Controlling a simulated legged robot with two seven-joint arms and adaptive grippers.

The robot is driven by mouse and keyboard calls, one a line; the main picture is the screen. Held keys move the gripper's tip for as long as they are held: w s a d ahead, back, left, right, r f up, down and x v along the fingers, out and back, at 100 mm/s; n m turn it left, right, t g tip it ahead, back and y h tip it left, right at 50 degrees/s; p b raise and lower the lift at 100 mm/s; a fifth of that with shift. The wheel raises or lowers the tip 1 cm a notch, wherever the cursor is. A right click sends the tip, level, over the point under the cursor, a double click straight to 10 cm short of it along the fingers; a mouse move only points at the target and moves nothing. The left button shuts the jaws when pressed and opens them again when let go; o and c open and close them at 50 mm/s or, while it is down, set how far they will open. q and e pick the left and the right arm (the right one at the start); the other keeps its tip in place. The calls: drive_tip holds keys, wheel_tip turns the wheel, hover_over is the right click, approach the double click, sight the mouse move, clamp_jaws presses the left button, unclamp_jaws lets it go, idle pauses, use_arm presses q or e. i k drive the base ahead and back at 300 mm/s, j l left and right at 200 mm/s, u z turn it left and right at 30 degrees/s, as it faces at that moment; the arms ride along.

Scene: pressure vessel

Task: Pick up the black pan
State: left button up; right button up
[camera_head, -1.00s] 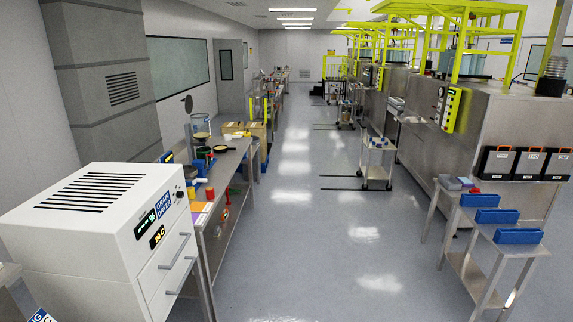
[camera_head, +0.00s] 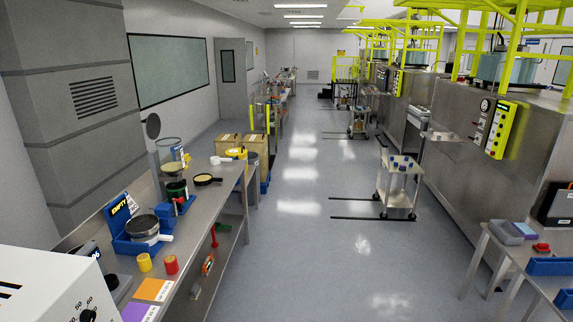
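A small black pan (camera_head: 205,180) with pale yellowish contents or inner face lies on the metal workbench (camera_head: 228,178) along the left side. Its short handle points to the right. It sits just right of a dark green container (camera_head: 177,189) and is some distance ahead of me. Neither of my grippers is in view.
Nearer on the bench are a blue stand with a dark round dish (camera_head: 142,226), a yellow cup (camera_head: 144,262) and a red cup (camera_head: 171,265). A white oven (camera_head: 40,292) fills the lower left. A wheeled cart (camera_head: 399,185) stands right of the clear central aisle.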

sight(202, 180)
drive_tip(key=i+l, duration=0.1)
drive_tip(key=i, duration=2.1)
drive_tip(key=i+u, duration=0.3)
drive_tip(key=i, duration=0.2)
drive_tip(key=i+u, duration=0.25)
drive_tip(key=i, duration=0.3)
drive_tip(key=i+l+u, duration=0.3)
drive_tip(key=i, duration=0.2)
drive_tip(key=j, duration=0.1)
